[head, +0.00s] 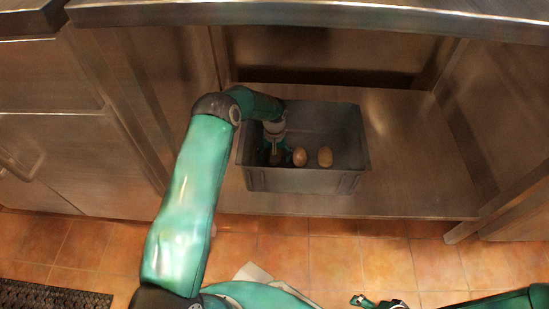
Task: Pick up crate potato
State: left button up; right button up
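A grey crate (303,181) stands on the low steel shelf under the counter. Two brown potatoes lie on its floor, one near the middle (300,157) and one to its right (325,157). My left arm reaches in from the left, and my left gripper (274,152) points down inside the crate's left part. A dark rounded shape, perhaps another potato, shows at its fingertips. The fingers are too small and dark to tell whether they are open or shut on it. My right gripper (372,301) is low at the bottom edge, away from the crate, its fingers unclear.
The steel counter edge (300,14) runs above the shelf. The shelf (415,150) is bare to the right of the crate, up to a side panel. Drawers and a cabinet front (50,150) stand at left. A dark mat (50,296) lies on the tiled floor.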

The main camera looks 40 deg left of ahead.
pick_arm(q)
jog(key=shift+f, duration=0.15)
jog(key=c, duration=1.3)
jog(key=shift+c, duration=0.2)
